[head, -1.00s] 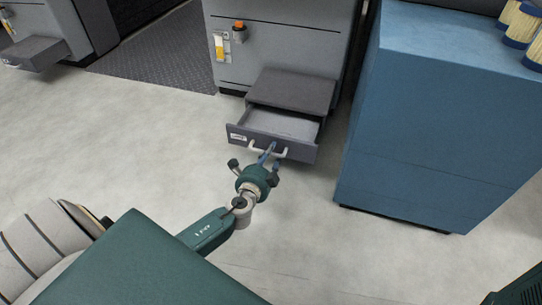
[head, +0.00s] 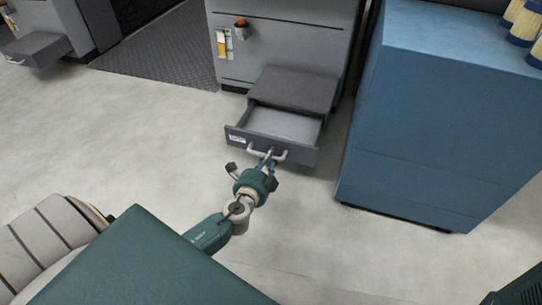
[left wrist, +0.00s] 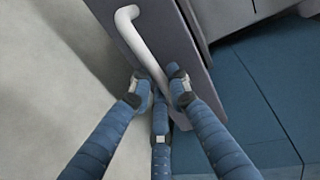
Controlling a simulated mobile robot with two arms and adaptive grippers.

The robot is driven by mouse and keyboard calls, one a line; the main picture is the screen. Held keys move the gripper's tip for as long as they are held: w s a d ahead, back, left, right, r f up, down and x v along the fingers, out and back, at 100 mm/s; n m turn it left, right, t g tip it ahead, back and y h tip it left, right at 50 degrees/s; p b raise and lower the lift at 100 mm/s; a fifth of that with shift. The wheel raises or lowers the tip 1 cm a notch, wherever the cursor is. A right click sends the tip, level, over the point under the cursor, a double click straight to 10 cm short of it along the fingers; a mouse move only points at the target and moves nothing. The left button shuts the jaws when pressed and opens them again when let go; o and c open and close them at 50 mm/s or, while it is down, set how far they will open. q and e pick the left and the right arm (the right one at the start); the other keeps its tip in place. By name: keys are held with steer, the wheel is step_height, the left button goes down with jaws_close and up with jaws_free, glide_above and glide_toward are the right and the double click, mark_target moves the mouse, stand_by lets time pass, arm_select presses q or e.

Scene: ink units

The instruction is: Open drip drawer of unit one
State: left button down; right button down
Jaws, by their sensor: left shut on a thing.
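The drip drawer (head: 285,123) sticks out from the front of the grey ink unit (head: 285,40), open, with its pale inside showing. A white label is on the left of its front panel. Its white bar handle (head: 281,156) is on the front; it also shows in the left wrist view (left wrist: 143,40). My left gripper (head: 268,160) is shut on the handle, its blue fingers (left wrist: 158,98) around the handle's lower end in the left wrist view. My right gripper is not in view.
A blue cabinet (head: 430,120) stands close on the right, with blue-and-cream cylinders (head: 528,28) on top. Another grey unit with its own closed-looking drawer (head: 35,48) is at the far left. Pale floor (head: 130,130) is clear left of the drawer.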

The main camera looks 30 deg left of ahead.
arm_select(q)
steer(key=c, duration=1.7)
jaws_free()
steer(key=shift+s, duration=0.1)
steer(key=v, duration=1.2)
steer(key=shift+r, duration=0.1)
